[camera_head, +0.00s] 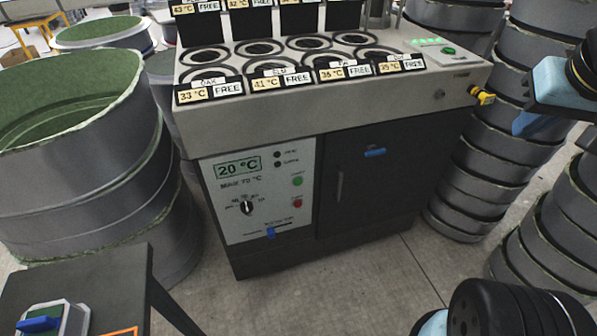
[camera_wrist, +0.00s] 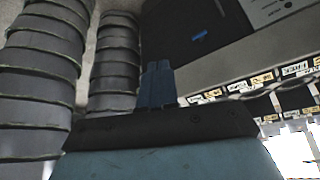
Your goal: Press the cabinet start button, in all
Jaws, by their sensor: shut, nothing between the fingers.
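The cabinet (camera_head: 330,235) stands in the middle of the head view. Its pale front panel (camera_head: 232,170) has a green round button (camera_head: 298,181) above a red round button (camera_head: 298,203); their small labels are too blurred to read. Another green button (camera_head: 448,50) is on the top right, beside lit green marks. My gripper (camera_head: 524,123) is at the right, apart from the cabinet and well away from the front-panel buttons. In the wrist view its blue fingers (camera_wrist: 157,85) are together and empty. The front-panel buttons are not visible in the wrist view.
The panel also has a 20 °C display (camera_head: 238,166), a dial (camera_head: 247,208) and a blue slider (camera_head: 270,232). A dark door (camera_head: 375,185) is beside it. Stacked grey moulds (camera_head: 485,170) stand right, larger moulds (camera_head: 80,150) left. A dark table (camera_head: 95,280) is front left.

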